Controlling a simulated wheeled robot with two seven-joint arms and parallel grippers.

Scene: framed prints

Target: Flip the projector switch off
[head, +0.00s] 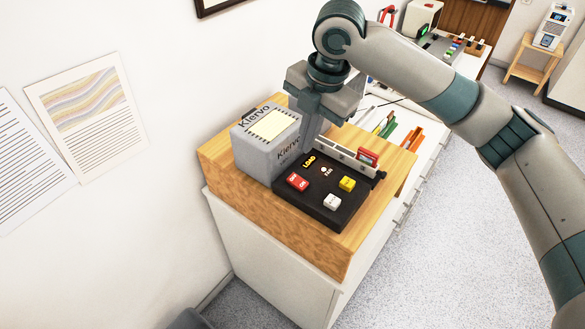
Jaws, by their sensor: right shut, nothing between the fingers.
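A grey box marked "Kiervo" (266,148), with a pale lit panel on top, stands on a wooden-topped cabinet. A black control panel (318,207) lies against its front right side. My right gripper (309,147) is shut and empty, pointing down just behind the panel, close beside the grey box. Whether it touches anything I cannot tell. Which switch belongs to the projector is not clear. My left gripper is not in view.
The wooden top (226,173) ends close in front of the panel. A rail with a red item (368,157) stands behind the panel. Green and orange sticks lie on the white counter beyond. A small wooden stand (536,65) is far right. Prints hang on the left wall.

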